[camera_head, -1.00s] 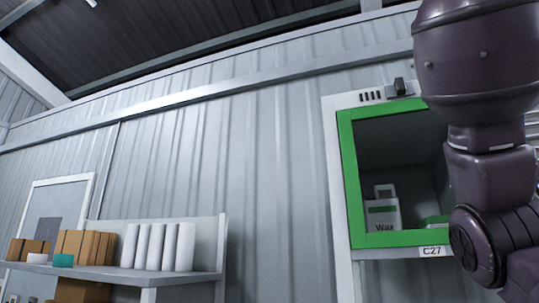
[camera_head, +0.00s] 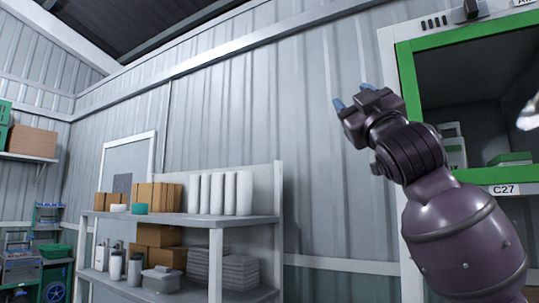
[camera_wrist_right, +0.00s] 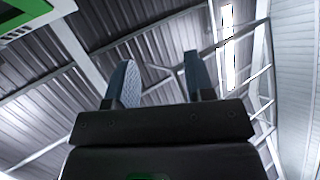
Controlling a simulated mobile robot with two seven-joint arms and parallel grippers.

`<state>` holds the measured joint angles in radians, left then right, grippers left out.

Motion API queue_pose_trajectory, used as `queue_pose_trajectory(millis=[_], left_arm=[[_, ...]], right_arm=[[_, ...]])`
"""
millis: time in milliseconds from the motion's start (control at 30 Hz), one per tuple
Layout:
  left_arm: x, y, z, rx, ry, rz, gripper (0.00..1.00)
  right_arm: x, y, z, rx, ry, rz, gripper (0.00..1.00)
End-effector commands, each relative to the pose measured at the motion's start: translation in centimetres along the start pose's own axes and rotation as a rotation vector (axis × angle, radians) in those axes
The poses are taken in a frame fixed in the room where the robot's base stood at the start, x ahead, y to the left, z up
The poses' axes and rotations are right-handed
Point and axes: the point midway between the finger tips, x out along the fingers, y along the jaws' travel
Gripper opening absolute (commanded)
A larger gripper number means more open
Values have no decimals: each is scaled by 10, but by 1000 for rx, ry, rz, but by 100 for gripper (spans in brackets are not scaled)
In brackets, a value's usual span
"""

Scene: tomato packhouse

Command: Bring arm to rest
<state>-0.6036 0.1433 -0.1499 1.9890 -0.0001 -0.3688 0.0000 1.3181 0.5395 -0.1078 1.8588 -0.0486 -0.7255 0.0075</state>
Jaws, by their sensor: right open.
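My right arm rises from the lower right of the head view. Its gripper (camera_head: 352,98) points up and to the left in front of the corrugated wall, left of the green-framed cabinet. In the right wrist view the two blue-grey fingers of this gripper (camera_wrist_right: 160,82) stand apart with nothing between them, the roof behind them. The gripper is open and empty. My left gripper shows in neither view.
The open green-framed cabinet (camera_head: 408,90), labelled C27, holds a white container (camera_head: 454,155). A shelf unit (camera_head: 240,219) with white rolls, cartons and bottles stands at the lower left. Green-and-blue carts (camera_head: 50,255) are at far left.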

Motion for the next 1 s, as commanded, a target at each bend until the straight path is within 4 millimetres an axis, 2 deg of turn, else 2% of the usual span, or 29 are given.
queue_pose_trajectory(millis=[33, 100, 267, 500, 767, 1000], left_arm=[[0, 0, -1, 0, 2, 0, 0], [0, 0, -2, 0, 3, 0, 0], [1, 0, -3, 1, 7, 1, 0], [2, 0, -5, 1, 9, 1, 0], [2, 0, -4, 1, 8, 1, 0], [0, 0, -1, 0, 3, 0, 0]], right_arm=[[-10, -16, 27, 12, -22, -25, 49], [-25, -36, 57, 29, -43, -55, 49], [-65, -76, 122, 72, -103, -112, 49], [-143, -128, 210, 147, -214, -179, 49], [-247, -173, 288, 230, -363, -226, 49], [-357, -204, 342, 302, -531, -249, 49]])
